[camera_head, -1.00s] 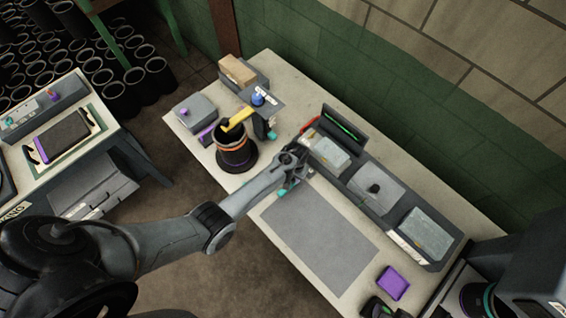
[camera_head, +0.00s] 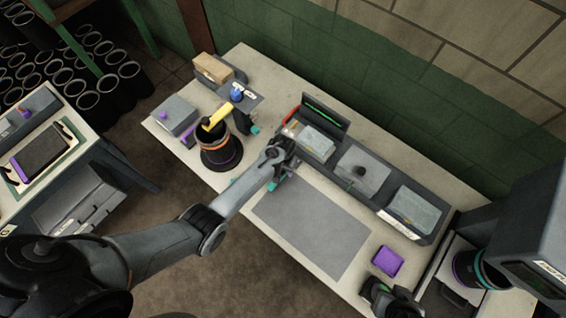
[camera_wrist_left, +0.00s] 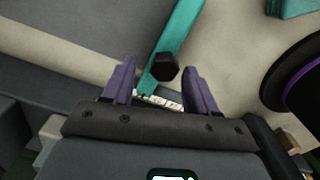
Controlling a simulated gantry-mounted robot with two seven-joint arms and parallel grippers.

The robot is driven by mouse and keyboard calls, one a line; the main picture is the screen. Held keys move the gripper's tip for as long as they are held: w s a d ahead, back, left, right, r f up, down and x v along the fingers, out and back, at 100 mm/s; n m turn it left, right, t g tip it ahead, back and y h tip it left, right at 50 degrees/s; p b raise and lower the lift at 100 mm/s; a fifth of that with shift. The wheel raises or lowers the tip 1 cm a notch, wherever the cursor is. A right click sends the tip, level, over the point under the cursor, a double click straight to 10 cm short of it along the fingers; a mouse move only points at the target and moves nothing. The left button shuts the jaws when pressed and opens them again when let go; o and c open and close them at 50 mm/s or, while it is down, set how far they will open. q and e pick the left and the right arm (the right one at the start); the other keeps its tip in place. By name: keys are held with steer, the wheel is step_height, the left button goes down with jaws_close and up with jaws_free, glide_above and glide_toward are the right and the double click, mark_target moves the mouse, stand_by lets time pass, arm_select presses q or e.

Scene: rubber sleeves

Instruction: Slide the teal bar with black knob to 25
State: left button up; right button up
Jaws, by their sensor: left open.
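The teal bar (camera_wrist_left: 185,38) runs diagonally in the left wrist view, with a black hexagonal knob (camera_wrist_left: 164,66) on it. A strip with small printed marks shows by the bar's lower end, but I cannot read them. My left gripper (camera_wrist_left: 160,80) is open. Its two purple fingers stand on either side of the knob in the picture, with a gap on each side; I cannot tell whether they reach down to its height. In the head view my left gripper (camera_head: 283,162) is over the table beside the grey mat, and it hides most of the bar, of which a bit of teal (camera_head: 272,185) shows.
A black cylinder with purple and orange bands (camera_head: 221,150) stands left of my gripper. A long grey tray rack (camera_head: 374,198) with lidded bins lies to the right. The grey mat (camera_head: 312,225) is bare. A purple tray (camera_head: 387,261) lies at the near right.

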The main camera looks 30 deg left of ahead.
arm_select(q)
step_height(320, 180, up, 10)
steer(key=shift+r+p, duration=0.15)
steer(key=shift+p, duration=0.25)
stand_by(0.4)
